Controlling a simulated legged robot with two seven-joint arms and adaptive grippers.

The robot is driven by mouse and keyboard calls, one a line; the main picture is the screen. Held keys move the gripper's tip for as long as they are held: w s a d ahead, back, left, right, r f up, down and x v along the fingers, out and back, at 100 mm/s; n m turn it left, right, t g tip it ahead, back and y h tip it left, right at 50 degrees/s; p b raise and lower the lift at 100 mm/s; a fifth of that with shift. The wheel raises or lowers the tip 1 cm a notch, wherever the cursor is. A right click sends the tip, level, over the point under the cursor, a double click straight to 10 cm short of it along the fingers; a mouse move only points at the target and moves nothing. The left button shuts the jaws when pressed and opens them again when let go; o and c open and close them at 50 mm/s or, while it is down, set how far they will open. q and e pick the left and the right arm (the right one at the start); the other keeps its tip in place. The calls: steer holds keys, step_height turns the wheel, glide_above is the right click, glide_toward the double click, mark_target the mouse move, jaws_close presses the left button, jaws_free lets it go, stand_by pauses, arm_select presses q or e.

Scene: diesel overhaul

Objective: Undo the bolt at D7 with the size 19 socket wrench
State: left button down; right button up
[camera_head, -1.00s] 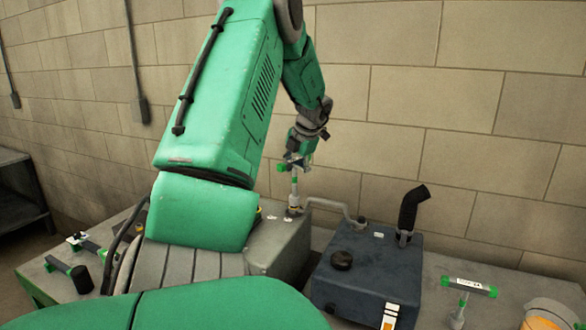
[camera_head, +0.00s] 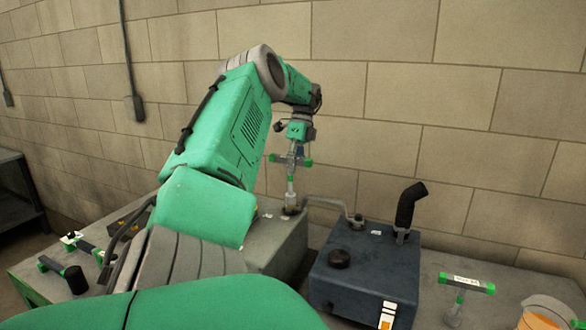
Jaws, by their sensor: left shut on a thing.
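My left gripper (camera_head: 297,148) reaches in over the back of the grey metal block (camera_head: 272,246) and is shut on the handle of a T-handled socket wrench (camera_head: 291,178). The wrench has green handle ends and hangs roughly upright. Its socket end is at or just above a fitting (camera_head: 292,210) on top of the block, beside a grey pipe. I cannot tell whether the socket sits on a bolt, and the bolt itself and any D7 mark cannot be made out. My right gripper is not in view.
A dark blue tank (camera_head: 365,275) with a black cap and black exhaust pipe stands right of the block. Another T-handled wrench (camera_head: 466,283) stands further right, near an orange-filled container (camera_head: 545,318). Several tools (camera_head: 68,273) lie on the left. A brick wall (camera_head: 430,90) is behind.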

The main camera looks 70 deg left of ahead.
arm_select(q)
steer(key=n+t, duration=0.1)
steer(key=n, duration=0.2)
steer(key=shift+d+h, duration=0.1)
steer(key=shift+h, duration=0.2)
steer(key=shift+r, duration=0.1)
steer(key=shift+w+r, duration=0.1)
steer(key=shift+d+r, duration=0.15)
steer(key=shift+r, duration=0.6)
steer(key=m+g, duration=0.1)
steer(key=m, duration=0.1)
steer(key=shift+d+m, duration=0.2)
steer(key=shift+m, duration=0.2)
steer(key=m+y, duration=0.1)
steer(key=m, duration=0.3)
steer(key=s+m+g+y, duration=0.1)
steer(key=m, duration=0.1)
steer(key=shift+a+f+y, duration=0.1)
steer(key=shift+a+y, duration=0.1)
steer(key=shift+y, duration=0.1)
steer(key=m+y, duration=0.1)
steer(key=m, duration=0.1)
steer(key=m+y, duration=0.1)
steer(key=m, duration=0.2)
steer(key=m+y, duration=0.1)
steer(key=m, duration=0.1)
steer(key=shift+s+d+m, duration=0.3)
steer(key=shift+m, duration=0.1)
